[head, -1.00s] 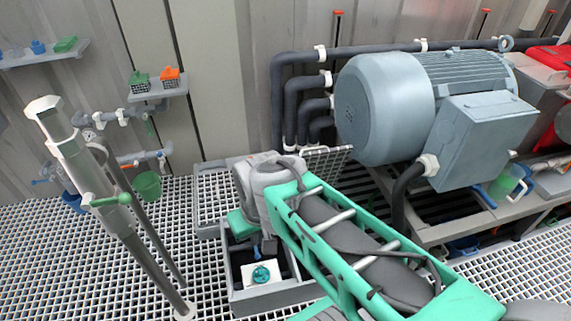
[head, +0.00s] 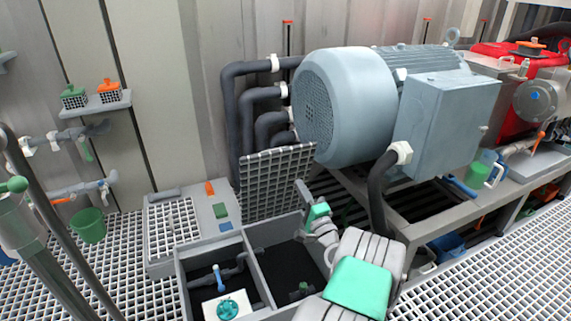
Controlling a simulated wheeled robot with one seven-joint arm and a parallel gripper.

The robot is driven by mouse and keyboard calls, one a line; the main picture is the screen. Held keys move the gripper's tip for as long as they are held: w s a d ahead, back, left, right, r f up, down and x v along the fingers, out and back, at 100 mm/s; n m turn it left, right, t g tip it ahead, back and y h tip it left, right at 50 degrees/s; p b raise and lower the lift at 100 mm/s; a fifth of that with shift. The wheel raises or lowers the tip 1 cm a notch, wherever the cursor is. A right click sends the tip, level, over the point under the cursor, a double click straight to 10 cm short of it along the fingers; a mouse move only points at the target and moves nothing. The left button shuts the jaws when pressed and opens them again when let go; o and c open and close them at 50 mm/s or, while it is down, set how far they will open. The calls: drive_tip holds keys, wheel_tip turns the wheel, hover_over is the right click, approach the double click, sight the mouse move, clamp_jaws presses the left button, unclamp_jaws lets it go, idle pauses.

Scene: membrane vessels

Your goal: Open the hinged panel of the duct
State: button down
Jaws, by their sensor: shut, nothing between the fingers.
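The duct (head: 180,262) is a grey open-topped box set in the grating floor, split by a wall into two compartments. A square mesh panel (head: 278,182) stands nearly upright at its back, which looks like the hinged panel raised. My gripper (head: 303,190) is small in view, pointing up just right of the panel's lower right side. It is shut and empty. I cannot tell whether it touches the panel. My arm covers the duct's right front part.
The left compartment holds a pipe with a blue-handled valve (head: 218,277) and a teal handwheel (head: 228,309). A large grey motor (head: 345,105) on a frame stands close behind and right. Dark pipes (head: 235,125) rise behind the panel. Open grating (head: 480,270) lies at right.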

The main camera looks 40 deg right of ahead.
sight(282, 154)
drive_tip(key=p+x, duration=0.3)
drive_tip(key=x, duration=0.9)
drive_tip(key=shift+w+a+p, duration=0.1)
drive_tip(key=shift+w+p, duration=0.1)
drive_tip(key=shift+p, duration=0.15)
drive_tip(key=shift+r, duration=0.1)
